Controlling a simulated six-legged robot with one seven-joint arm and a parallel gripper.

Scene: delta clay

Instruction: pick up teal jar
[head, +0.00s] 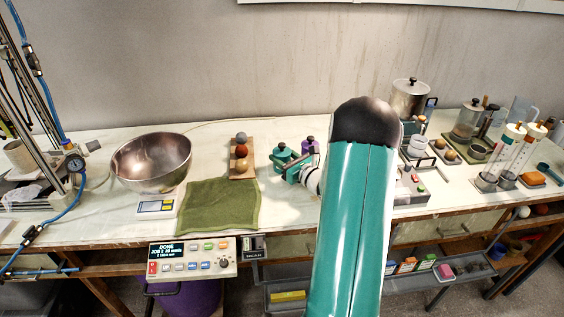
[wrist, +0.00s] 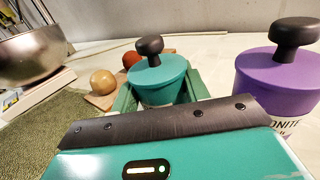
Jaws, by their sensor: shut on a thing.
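The teal jar (wrist: 160,78) has a flat teal lid with a black knob and stands upright in the wrist view, just beyond my gripper's dark front edge. In the head view the teal jar (head: 281,154) is on the table right of the green cloth. My gripper (head: 292,170) reaches it from the right, with green fingers at the jar. Green finger parts show on both sides of the jar in the wrist view, and the gripper is shut on it. The jar's lower part is hidden. I cannot tell whether its base touches the table.
A purple jar (wrist: 280,75) with a black knob stands close on the right. A wooden board (head: 243,172) with several balls lies to the left. A green cloth (head: 217,206) and a steel bowl (head: 150,163) on a scale are further left. Jars and tubes crowd the right side.

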